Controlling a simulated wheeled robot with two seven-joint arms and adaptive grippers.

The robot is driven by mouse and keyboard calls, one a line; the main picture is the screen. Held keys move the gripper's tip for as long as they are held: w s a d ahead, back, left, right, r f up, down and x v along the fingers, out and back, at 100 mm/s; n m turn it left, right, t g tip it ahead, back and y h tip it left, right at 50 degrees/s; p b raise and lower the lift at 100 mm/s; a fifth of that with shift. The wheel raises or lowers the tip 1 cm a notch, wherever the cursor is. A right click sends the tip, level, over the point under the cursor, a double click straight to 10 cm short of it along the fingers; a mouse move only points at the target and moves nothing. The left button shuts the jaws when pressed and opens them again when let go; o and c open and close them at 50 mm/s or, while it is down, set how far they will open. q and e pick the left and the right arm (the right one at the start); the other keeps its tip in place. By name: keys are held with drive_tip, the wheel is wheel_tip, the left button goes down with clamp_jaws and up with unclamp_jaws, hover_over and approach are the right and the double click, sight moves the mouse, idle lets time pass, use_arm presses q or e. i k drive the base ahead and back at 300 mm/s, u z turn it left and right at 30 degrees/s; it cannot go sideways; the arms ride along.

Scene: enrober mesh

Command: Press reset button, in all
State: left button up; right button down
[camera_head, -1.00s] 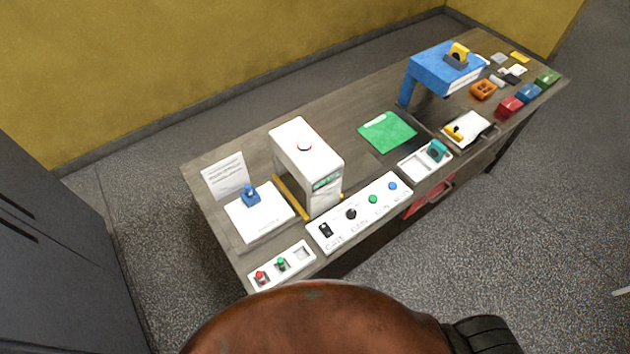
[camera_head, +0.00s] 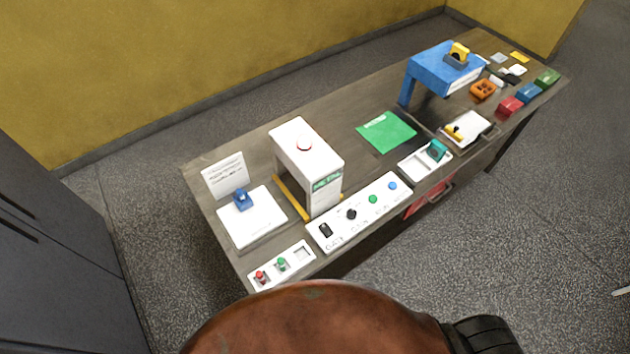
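A white control panel (camera_head: 340,232) lies at the front of the table. It carries a black rocker switch (camera_head: 326,230), a black knob (camera_head: 351,214), a green button (camera_head: 373,199) and a blue button (camera_head: 392,186). The labels beside them are too small to read, so I cannot tell which is reset. A white plate (camera_head: 262,228) with a blue object (camera_head: 242,199) lies left of the machine. Neither gripper is in view.
A white tray (camera_head: 301,268) with red and green pieces is at the front left. A sign (camera_head: 226,176) stands behind the plate. Right are a green sheet (camera_head: 386,132), a teal piece (camera_head: 437,150), a blue stand (camera_head: 437,70) and several coloured bins. Clear wood lies behind the green sheet.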

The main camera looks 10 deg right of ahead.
sight(392, 186)
drive_tip(key=u, duration=1.6)
drive_tip(key=k, duration=1.2)
drive_tip(key=z, duration=1.3)
drive_tip(key=i, duration=0.5)
drive_tip(key=z, duration=0.05)
